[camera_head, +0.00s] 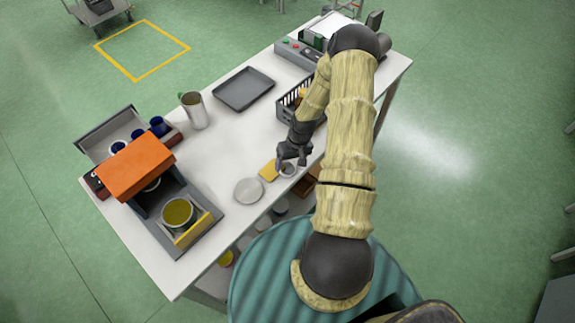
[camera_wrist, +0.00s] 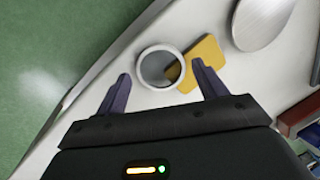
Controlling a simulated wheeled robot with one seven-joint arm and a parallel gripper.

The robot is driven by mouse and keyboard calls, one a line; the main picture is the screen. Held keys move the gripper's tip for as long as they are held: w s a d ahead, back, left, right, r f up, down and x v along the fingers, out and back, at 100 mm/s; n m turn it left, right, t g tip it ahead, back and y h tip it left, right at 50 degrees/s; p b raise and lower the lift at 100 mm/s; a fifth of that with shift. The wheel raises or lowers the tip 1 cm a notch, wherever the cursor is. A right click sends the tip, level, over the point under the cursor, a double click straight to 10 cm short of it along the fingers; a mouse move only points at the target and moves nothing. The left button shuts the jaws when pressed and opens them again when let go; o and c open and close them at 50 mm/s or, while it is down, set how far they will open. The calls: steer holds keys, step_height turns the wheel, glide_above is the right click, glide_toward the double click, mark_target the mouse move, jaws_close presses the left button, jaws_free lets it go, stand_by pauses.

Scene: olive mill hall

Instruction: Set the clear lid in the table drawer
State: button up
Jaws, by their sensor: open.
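The clear lid (camera_wrist: 143,62), a round see-through disc with a pale rim, lies on the white table near its front edge. It also shows in the head view (camera_head: 288,170). My gripper (camera_wrist: 161,70) is open and empty, with its fingers pointing at the lid from either side in the wrist view. In the head view my gripper (camera_head: 291,160) is just over the lid; I cannot tell its exact height. A brown, box-like thing (camera_head: 305,186) shows below the table edge, partly hidden by my arm; I cannot tell whether it is the table drawer.
A yellow pad (camera_head: 268,171) lies against or partly under the lid, with a grey disc (camera_head: 249,191) beside it. A black basket (camera_head: 288,106) stands behind my gripper. A dark tray (camera_head: 243,89), a metal jug (camera_head: 194,110) and an orange-topped machine (camera_head: 137,168) stand farther left.

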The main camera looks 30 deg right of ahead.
mark_target(289, 169)
steer(key=shift+x, duration=0.75)
steer(key=c, duration=0.8)
steer(key=shift+r, duration=0.1)
steer(key=shift+a+r+b+v, duration=0.1)
steer(key=shift+a+b+v, duration=0.35)
steer(key=shift+v, duration=1.15)
steer(key=shift+a+r+b+v, duration=0.1)
steer(key=shift+a+b+v, duration=0.35)
steer(key=shift+v, duration=1.2)
steer(key=shift+a+b+v, duration=0.1)
steer(key=shift+b+v, duration=0.6)
steer(key=shift+v, duration=0.9)
